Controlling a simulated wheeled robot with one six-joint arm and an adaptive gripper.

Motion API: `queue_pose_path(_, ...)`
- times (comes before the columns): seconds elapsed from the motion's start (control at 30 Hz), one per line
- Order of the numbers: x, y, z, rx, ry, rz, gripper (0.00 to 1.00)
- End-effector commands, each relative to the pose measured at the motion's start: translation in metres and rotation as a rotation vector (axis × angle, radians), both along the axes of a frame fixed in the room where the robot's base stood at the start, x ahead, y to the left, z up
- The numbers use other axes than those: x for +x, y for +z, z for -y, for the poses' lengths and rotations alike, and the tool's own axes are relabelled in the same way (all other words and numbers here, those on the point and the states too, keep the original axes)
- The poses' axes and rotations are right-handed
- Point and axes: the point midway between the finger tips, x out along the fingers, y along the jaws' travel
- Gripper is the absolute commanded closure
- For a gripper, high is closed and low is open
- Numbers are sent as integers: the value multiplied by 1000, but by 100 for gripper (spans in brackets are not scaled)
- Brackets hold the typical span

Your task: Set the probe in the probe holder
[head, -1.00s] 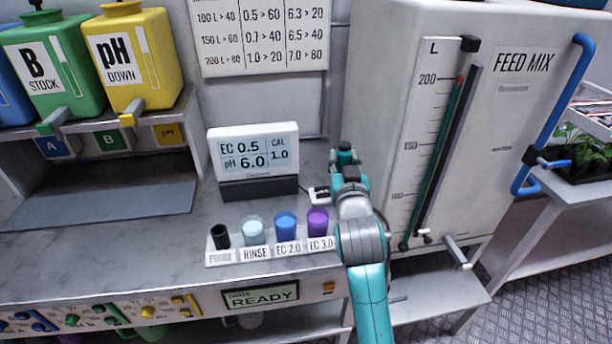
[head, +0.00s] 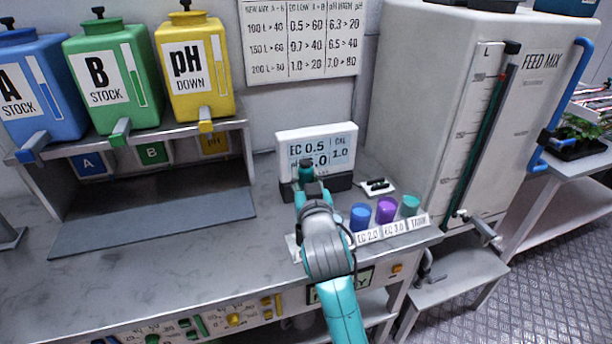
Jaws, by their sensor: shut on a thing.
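My gripper (head: 306,172) is seen from behind in the head view, in front of the meter's lower left. By its pose it is closed, but its fingertips and the probe are hidden behind my arm. The sample rack (head: 408,229) stands to the right of my arm. It holds a blue cup (head: 361,216) marked EC 2.0, a purple cup (head: 387,211) marked EC 3.0 and a teal cup (head: 410,206). The rack's left part, with the black probe holder and the rinse cup, is hidden behind my arm.
The white meter (head: 316,145) reads EC 0.5. A small white pad (head: 378,188) with dark pieces lies right of it. Stock tanks A (head: 40,90), B (head: 108,75) and pH Down (head: 195,70) stand on a shelf. The feed mix tank (head: 425,110) rises at right. The counter's left is clear.

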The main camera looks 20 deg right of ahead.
Motion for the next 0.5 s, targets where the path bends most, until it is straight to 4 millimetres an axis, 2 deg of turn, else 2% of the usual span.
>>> queue_pose_path(0.17,0,-5,0,0,-1,-1,100)
queue_pose_path(0.5,0,-30,0,-1,-1,-1,100)
